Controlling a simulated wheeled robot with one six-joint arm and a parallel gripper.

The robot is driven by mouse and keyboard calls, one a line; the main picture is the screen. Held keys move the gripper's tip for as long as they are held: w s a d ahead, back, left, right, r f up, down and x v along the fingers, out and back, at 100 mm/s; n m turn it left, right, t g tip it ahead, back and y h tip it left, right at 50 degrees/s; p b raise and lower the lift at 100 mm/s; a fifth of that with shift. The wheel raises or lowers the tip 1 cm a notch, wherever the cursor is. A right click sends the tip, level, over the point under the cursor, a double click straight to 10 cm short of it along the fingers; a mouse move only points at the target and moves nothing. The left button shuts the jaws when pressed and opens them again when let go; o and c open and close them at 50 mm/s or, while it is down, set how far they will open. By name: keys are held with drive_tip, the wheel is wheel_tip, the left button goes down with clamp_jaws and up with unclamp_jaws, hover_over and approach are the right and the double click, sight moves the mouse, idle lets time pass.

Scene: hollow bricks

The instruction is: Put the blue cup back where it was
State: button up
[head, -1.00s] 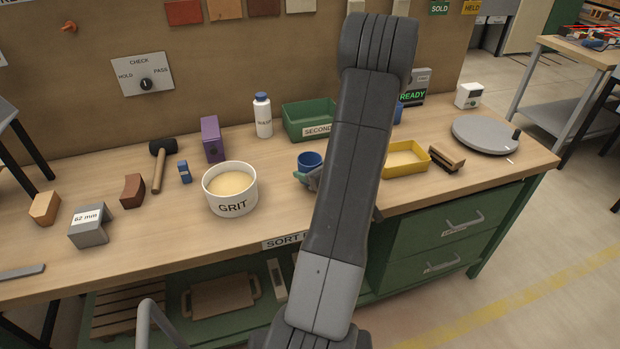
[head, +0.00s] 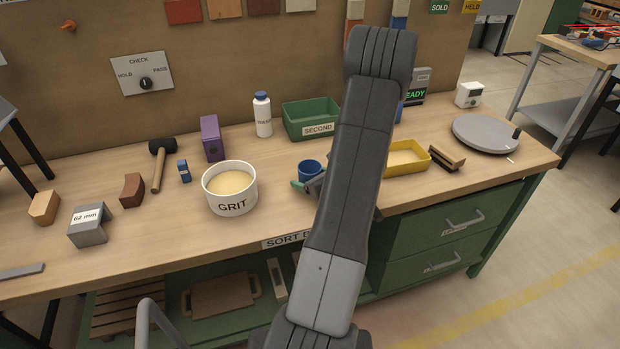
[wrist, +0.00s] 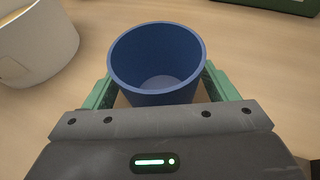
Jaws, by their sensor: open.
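The blue cup (head: 309,168) is upright on the bench, just right of the GRIT tub, partly hidden in the head view by my gripper and arm. In the wrist view the cup (wrist: 157,65) looks empty, and its open rim faces the camera. My gripper (wrist: 161,80) is open, with one green finger on each side of the cup. The lower part of the cup is hidden by the gripper body. In the head view only a bit of my gripper (head: 304,187) shows beside my arm.
The white GRIT tub (head: 230,190) stands close on the left. The green SECOND bin (head: 310,118) is behind. A yellow tray (head: 425,158) and a wooden block or brush (head: 447,157) lie to the right. A white bottle (head: 263,117) stands at the back.

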drive_tip(key=shift+r, duration=0.15)
drive_tip(key=b+v, duration=0.1)
drive_tip(key=v, duration=1.1)
drive_tip(key=x, duration=1.2)
drive_tip(key=shift+w+a+f+p, duration=0.1)
drive_tip(key=shift+f+p, duration=0.25)
drive_tip(key=shift+p, duration=0.05)
drive_tip(key=shift+r+p, duration=0.35)
drive_tip(key=shift+r, duration=0.8)
drive_tip(key=shift+f, duration=0.1)
